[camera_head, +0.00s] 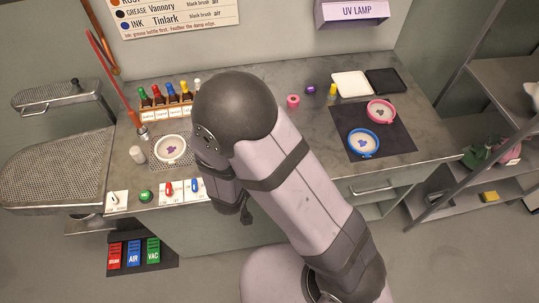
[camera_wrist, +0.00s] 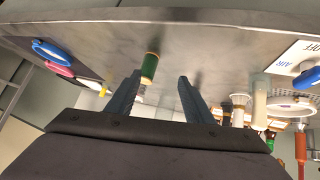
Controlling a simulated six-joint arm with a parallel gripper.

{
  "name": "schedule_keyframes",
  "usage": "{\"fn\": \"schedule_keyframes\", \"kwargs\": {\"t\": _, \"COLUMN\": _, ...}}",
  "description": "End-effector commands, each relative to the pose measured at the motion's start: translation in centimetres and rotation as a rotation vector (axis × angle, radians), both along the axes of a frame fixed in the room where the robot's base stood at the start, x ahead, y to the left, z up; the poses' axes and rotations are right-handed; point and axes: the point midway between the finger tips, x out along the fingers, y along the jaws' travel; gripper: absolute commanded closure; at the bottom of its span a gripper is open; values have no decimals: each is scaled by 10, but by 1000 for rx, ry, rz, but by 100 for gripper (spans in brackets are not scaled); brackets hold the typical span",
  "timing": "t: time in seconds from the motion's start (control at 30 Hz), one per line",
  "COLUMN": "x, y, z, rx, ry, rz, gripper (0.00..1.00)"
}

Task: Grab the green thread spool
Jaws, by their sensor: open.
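The green thread spool (camera_wrist: 150,68) has a green body and tan ends. In the wrist view it stands near the edge of the grey bench top (camera_wrist: 210,45), which appears upside down there. My gripper (camera_wrist: 158,79) is open, with nothing held between its two dark fingers. The spool shows in the gap between the fingertips, closer to the left finger. I cannot tell how far ahead of the tips it is. In the head view the spool is not visible; my arm covers the middle of the bench.
Blue (camera_head: 363,142) and pink (camera_head: 381,111) hoops lie right on a dark mat. A bottle rack (camera_head: 166,113) and switches (camera_head: 182,189) are left.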

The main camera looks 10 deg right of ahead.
Motion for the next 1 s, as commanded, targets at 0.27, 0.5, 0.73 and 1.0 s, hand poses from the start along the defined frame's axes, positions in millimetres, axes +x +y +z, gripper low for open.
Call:
{"fn": "schedule_keyframes", "kwargs": {"t": 0.27, "x": -21, "y": -43, "z": 14, "rx": -419, "ry": -260, "rz": -90, "gripper": 53}}
{"fn": "schedule_keyframes", "kwargs": {"t": 0.5, "x": -17, "y": -29, "z": -11, "rx": -351, "ry": -505, "rz": -158, "gripper": 53}}
{"fn": "schedule_keyframes", "kwargs": {"t": 0.73, "x": -16, "y": -14, "z": -31, "rx": -250, "ry": -679, "rz": -187, "gripper": 53}}
{"fn": "schedule_keyframes", "kwargs": {"t": 1.0, "x": -16, "y": -6, "z": -35, "rx": -189, "ry": -768, "rz": -199, "gripper": 53}}
